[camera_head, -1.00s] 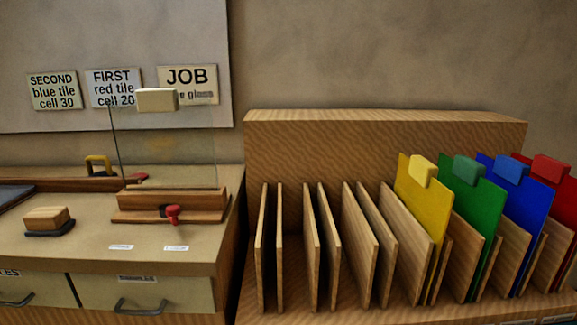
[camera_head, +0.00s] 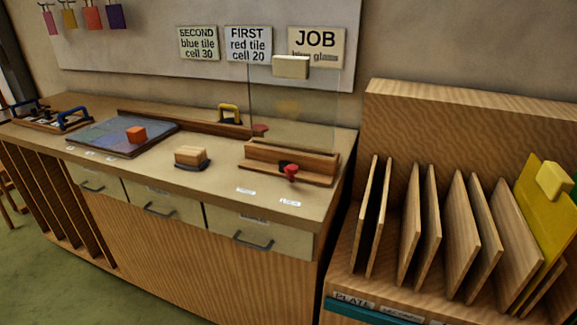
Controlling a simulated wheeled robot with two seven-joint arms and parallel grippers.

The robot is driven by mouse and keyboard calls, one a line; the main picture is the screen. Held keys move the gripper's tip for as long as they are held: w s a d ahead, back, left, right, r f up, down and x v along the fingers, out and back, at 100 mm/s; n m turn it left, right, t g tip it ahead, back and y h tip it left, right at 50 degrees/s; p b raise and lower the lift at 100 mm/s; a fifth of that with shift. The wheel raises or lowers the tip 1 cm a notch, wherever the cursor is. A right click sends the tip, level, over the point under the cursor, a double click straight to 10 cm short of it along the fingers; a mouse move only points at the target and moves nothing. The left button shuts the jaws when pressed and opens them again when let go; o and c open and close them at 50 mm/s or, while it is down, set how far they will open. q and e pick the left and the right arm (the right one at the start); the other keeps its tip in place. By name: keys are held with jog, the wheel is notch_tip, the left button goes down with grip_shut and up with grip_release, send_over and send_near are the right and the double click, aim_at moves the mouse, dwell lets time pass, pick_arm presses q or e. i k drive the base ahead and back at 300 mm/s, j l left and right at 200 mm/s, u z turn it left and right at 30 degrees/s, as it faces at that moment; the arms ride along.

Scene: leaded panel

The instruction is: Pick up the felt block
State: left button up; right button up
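A small wooden block with a dark base (camera_head: 191,158), which looks like the felt block, sits on the bench top (camera_head: 222,196) near its front edge. It lies between a blue-grey panel on the left and a wooden stand on the right. Its top and front side show, and nothing covers it. Neither of my grippers is in view.
An orange cube (camera_head: 136,134) rests on the blue-grey panel (camera_head: 112,140). The wooden stand (camera_head: 290,160) with a red knob holds a clear glass sheet (camera_head: 312,112). A rack (camera_head: 455,101) of upright boards stands right. Bare bench surrounds the block.

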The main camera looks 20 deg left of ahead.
aim_at(191, 157)
jog(key=u, duration=1.35)
